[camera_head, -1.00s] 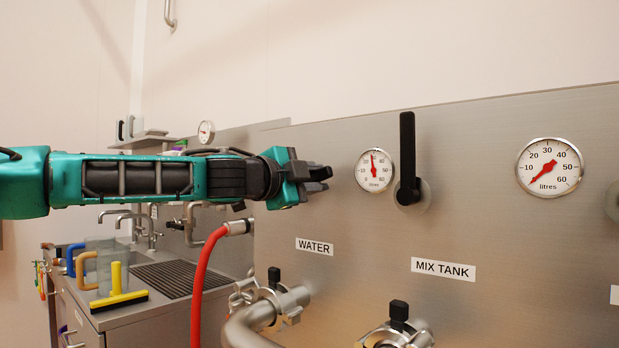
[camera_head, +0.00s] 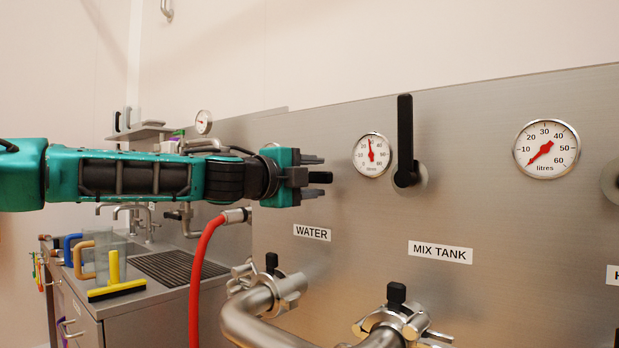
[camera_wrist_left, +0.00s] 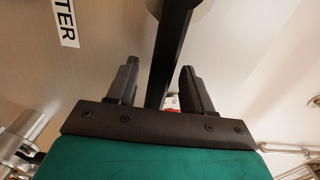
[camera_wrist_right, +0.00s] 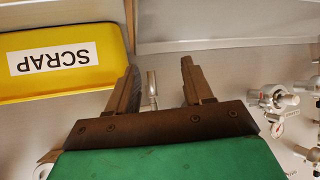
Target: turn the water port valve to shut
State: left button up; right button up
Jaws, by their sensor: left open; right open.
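The water port valve's black lever (camera_wrist_left: 171,55) runs between the two fingers of my left gripper (camera_wrist_left: 163,78) in the left wrist view, close to level in the head view. Its round mount (camera_wrist_left: 183,5) shows at the top edge of the wrist view. In the head view my left gripper (camera_head: 317,173) is open, and a short black piece of the lever (camera_head: 320,177) shows between its fingers; the rest is hidden. The WATER label (camera_head: 312,232) is below. My right gripper (camera_wrist_right: 160,68) is open with nothing clearly between its fingers, and is outside the head view.
To the right are a gauge (camera_head: 372,155), the upright mix tank lever (camera_head: 404,140) and another gauge (camera_head: 546,149). Steel pipe fittings (camera_head: 270,290) and a red hose (camera_head: 203,275) are below. A yellow SCRAP bin (camera_wrist_right: 60,25) is near my right gripper.

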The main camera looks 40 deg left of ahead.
pick_arm(q)
jog(key=shift+s+r, duration=0.2)
jog(key=shift+s, duration=0.15)
jog(key=s+p, duration=0.2)
jog(key=s, duration=0.6)
jog(key=shift+s+a+f+p, duration=0.15)
jog(key=shift+a+f+p, duration=0.05)
jog(key=shift+a+p, duration=0.2)
